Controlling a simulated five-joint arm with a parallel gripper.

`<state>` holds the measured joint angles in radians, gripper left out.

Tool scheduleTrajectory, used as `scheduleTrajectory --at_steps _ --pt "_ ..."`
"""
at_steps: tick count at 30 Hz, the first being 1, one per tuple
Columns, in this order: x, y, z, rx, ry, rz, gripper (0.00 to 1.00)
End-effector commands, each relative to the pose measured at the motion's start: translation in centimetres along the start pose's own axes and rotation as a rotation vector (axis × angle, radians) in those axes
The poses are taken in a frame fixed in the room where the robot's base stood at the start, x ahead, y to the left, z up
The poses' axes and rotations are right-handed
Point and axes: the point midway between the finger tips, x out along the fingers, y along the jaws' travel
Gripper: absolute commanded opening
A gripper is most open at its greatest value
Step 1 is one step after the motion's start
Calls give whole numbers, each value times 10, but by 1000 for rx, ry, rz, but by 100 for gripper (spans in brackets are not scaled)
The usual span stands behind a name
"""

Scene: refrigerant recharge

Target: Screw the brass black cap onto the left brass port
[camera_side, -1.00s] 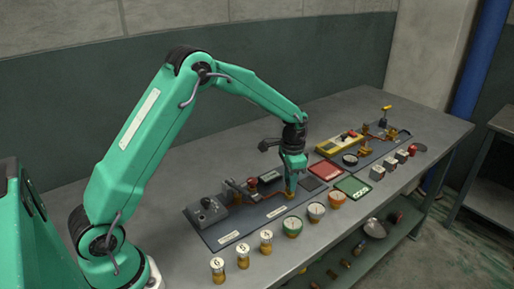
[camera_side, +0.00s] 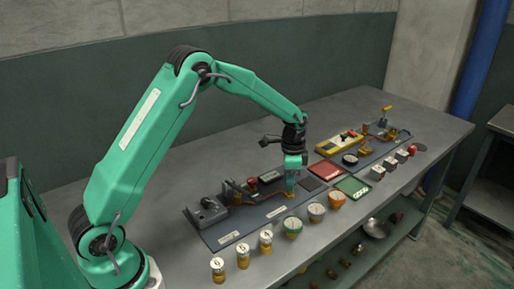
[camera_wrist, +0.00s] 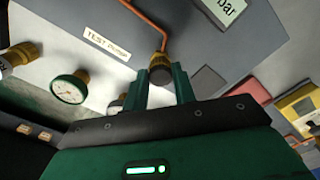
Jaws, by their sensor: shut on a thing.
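My gripper (camera_side: 291,190) points down at the work mat, over the brass port at the end of a copper pipe. In the wrist view, my gripper's two dark green fingers (camera_wrist: 162,78) stand either side of a brass piece, the left brass port (camera_wrist: 158,60), where the copper pipe (camera_wrist: 148,28) ends. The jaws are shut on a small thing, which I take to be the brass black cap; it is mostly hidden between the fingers. I cannot tell whether its thread is engaged with the port.
A row of gauges (camera_side: 316,210) and numbered brass-based pieces (camera_side: 243,256) stands along the bench front. A grey box (camera_side: 207,211) sits left of the gripper. A red tray (camera_side: 325,170) and green tray (camera_side: 351,187) lie to the right.

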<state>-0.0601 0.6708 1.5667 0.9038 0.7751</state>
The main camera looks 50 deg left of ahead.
Motion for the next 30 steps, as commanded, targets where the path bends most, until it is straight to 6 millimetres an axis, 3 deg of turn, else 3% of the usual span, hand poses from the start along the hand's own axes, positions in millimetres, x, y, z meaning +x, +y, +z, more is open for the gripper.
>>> scheduleTrajectory --at_steps 15,16,19,20,26,28,30 --pt "3 -1 0 280 0 0 5" --pt "3 -1 0 283 0 0 29" --pt "3 -1 0 280 0 0 48" --pt "2 -1 0 280 0 0 52" --pt "1 -1 0 280 0 0 52" --pt "1 -1 0 279 0 0 66" --pt "1 -1 0 279 0 0 67"
